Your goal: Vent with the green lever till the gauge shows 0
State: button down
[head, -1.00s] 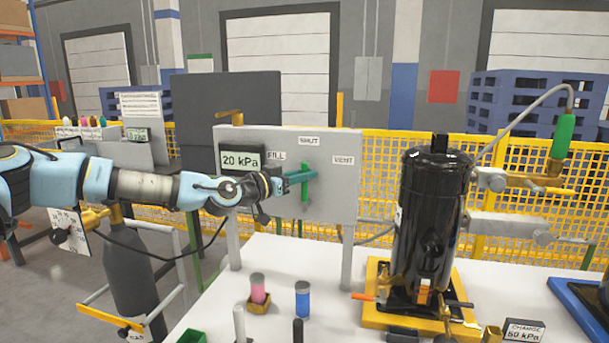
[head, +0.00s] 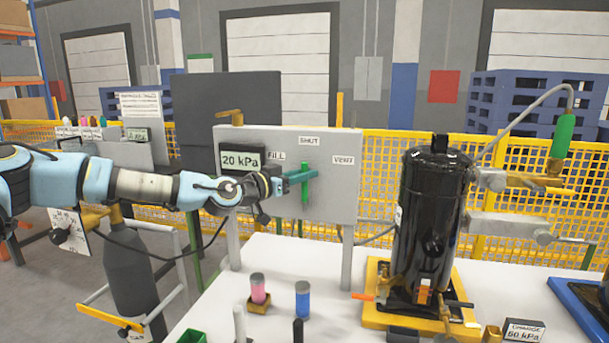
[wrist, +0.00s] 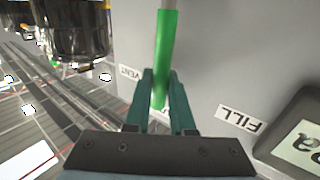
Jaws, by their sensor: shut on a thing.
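The green lever (head: 305,192) stands upright on the grey panel (head: 325,205), below the SHUT label (head: 309,141). The FILL label (head: 276,155) is to its left and the VENT label (head: 343,160) to its right. The gauge (head: 241,159) on the panel reads 20 kPa. My gripper (head: 300,176) reaches in from the left and is shut on the lever. In the wrist view, the green fingers (wrist: 160,95) sit on both sides of the lever (wrist: 168,45), with its end between them.
A black compressor (head: 433,215) stands on a yellow base to the right of the panel. A CHARGE sign (head: 524,331) reads 50 kPa at the front right.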

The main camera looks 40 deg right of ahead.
jog(key=shift+s, duration=0.15)
jog(key=shift+s+d+m+y+b, duration=0.4)
jog(key=shift+s+m+y+b, duration=0.15)
jog(key=shift+m, duration=0.15)
jog(key=shift+s+d+f+m+t+y+b, duration=0.15)
jog(key=shift+s+d+f+m+y+b, duration=0.1)
jog(key=shift+s+d+m+y+b, duration=0.25)
jog(key=shift+s+d+f+m+t+y+b, duration=0.15)
jog(key=shift+s+f+m+y+b, duration=0.1)
jog(key=shift+s+m+b, duration=0.45)
jog(key=s+d+f+m+t+y+b, duration=0.1)
jog(key=b, duration=0.3)
jog(key=shift+s+d+f+m, duration=0.1)
jog(key=shift+s+f+m, duration=0.1)
jog(key=shift+m, duration=0.2)
jog(key=b, duration=0.1)
jog(key=s+f+m+y+b, duration=0.1)
jog(key=b, duration=0.1)
jog(key=shift+d+t+y, duration=0.3)
jog(key=shift+t, duration=0.1)
jog(key=shift+b, duration=0.3)
jog(key=c, duration=1)
grip_release()
jog(key=shift+c, duration=0.2)
